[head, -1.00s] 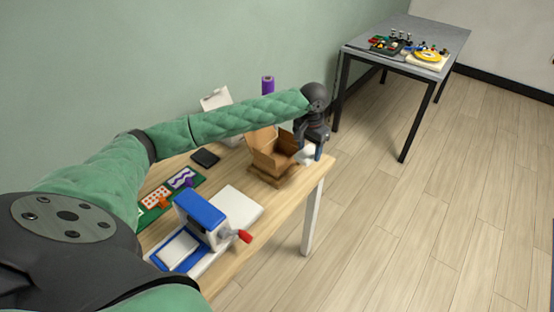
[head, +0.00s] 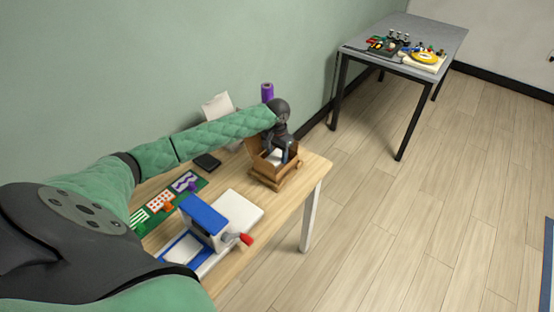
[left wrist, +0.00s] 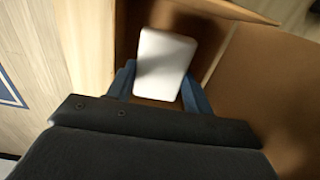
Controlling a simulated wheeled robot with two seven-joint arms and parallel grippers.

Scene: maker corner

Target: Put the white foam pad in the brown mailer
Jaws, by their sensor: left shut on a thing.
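The brown mailer (head: 268,178) is an open cardboard box near the far right end of the wooden table. My left gripper (head: 284,155) reaches down into its opening. It is shut on the white foam pad (head: 276,156). In the left wrist view the pad (left wrist: 165,62) sits between the two blue fingers (left wrist: 158,88), with brown cardboard walls (left wrist: 265,75) around it. I cannot tell whether the pad touches the mailer's floor. My right gripper is not in view.
A blue and white press with a red handle (head: 212,222) stands at the table's near side. A grey table (head: 405,42) stands farther back.

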